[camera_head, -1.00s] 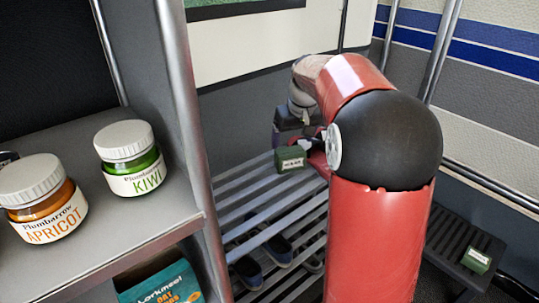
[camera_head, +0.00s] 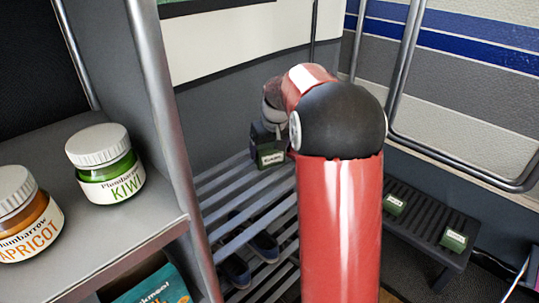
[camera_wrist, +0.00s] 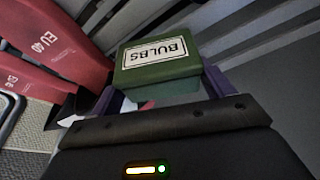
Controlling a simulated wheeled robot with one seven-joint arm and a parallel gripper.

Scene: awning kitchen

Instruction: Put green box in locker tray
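A green box (camera_wrist: 160,63) labelled "BULBS" sits between the purple fingers of my gripper (camera_wrist: 163,92) in the wrist view. The fingers press on its two sides. In the head view the held green box (camera_head: 270,156) shows beyond my red arm, above or at the top of the slatted rack (camera_head: 225,188); I cannot tell whether they touch. Two more small green boxes with white labels, one (camera_head: 394,205) farther and one (camera_head: 454,241) nearer, lie on a dark slatted bench at the right. I cannot identify the locker tray.
Kiwi (camera_head: 104,165) and apricot (camera_head: 28,215) jars stand on the grey shelf at left, beside a metal post (camera_head: 165,120). Dark shoes (camera_head: 264,246) lie under the rack. A metal rail (camera_head: 460,165) runs above the bench (camera_head: 425,230).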

